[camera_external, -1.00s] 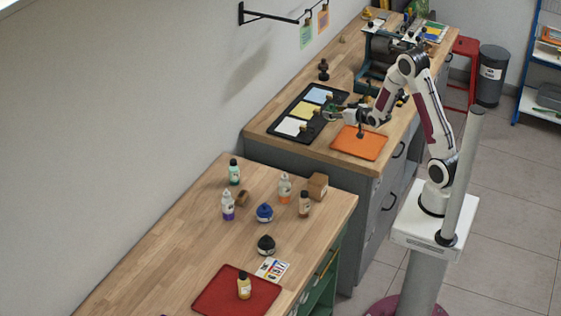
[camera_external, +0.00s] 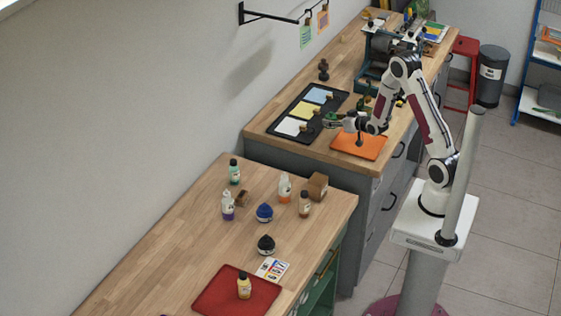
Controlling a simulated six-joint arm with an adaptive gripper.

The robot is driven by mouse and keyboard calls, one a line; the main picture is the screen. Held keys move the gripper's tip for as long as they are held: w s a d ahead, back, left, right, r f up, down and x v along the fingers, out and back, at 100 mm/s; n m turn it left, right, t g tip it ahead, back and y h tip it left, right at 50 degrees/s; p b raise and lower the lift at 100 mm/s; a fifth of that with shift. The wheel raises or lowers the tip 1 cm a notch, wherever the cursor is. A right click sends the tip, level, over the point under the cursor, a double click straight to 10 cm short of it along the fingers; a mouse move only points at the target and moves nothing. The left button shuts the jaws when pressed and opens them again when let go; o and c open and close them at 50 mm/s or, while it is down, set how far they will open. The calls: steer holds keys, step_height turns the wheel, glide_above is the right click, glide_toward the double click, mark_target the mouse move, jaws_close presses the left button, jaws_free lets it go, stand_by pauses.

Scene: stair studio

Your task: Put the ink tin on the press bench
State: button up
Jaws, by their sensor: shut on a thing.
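My gripper (camera_external: 340,121) points left, low over the near part of the press bench (camera_external: 265,130), between the black tray and the orange mat. It is shut on a small green thing (camera_external: 331,119), which seems to be the ink tin. The tin is tiny here and partly hidden by the fingers. I cannot tell whether it touches the bench top or hangs just above it.
A black tray (camera_external: 273,129) with coloured sheets lies left of my gripper; the orange mat (camera_external: 372,152) lies to its right. The press (camera_external: 372,70) stands farther back. Several bottles and jars stand on the nearer table (camera_external: 180,235). A dark knobbed object (camera_external: 323,70) stands near the wall.

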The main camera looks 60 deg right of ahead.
steer(key=shift+f, duration=1.4)
steer(key=shift+f, duration=0.1)
steer(key=o, duration=1.4)
steer(key=shift+f, duration=0.1)
steer(key=shift+r, duration=0.2)
steer(key=shift+v, duration=3.75)
steer(key=shift+r, duration=0.1)
